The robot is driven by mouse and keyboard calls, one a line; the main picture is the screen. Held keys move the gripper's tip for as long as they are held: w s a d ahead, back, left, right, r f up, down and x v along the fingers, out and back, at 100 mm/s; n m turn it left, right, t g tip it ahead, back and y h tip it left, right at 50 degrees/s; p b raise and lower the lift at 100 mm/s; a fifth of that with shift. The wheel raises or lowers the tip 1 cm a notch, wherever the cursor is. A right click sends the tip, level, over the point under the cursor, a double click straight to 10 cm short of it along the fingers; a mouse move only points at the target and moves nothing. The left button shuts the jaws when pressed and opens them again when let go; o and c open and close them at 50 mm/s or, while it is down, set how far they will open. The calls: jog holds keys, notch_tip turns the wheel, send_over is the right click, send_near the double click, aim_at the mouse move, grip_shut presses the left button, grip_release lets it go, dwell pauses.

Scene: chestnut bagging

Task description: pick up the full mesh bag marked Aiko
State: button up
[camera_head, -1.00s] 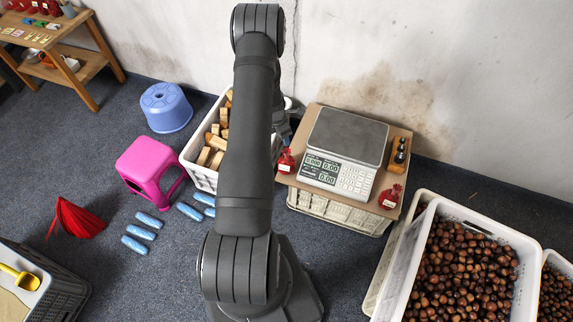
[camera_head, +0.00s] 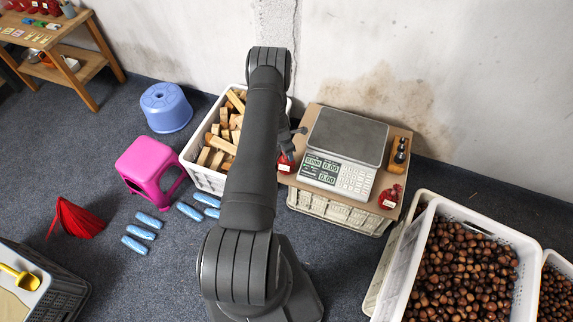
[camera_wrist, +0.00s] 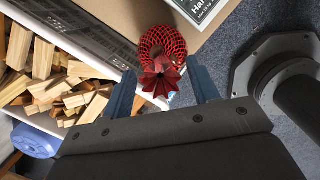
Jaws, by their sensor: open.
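A full red mesh bag (camera_wrist: 163,45) with a gathered top shows in the wrist view, ahead of and between the fingers of my gripper (camera_wrist: 163,76). The same bag (camera_head: 286,168) sits on the left front part of the board beside the scale, partly hidden by my arm and gripper (camera_head: 291,143) in the head view. My gripper is open, with one blue-grey finger on either side of the bag's neck in the picture; contact cannot be told. A second red mesh bag (camera_head: 391,197) with a white label stands at the board's right front corner. No name is readable.
A scale (camera_head: 343,150) stands on the board (camera_head: 314,188), with dark-capped bottles (camera_head: 399,153) to its right. A white crate of wood blocks (camera_head: 199,178) is left of the board. A white crate of chestnuts (camera_head: 527,250) stands at the right.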

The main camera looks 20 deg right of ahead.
jog(key=shift+d+f, duration=0.1)
jog(key=shift+f, duration=0.25)
grip_shut()
jog(key=shift+r, duration=0.1)
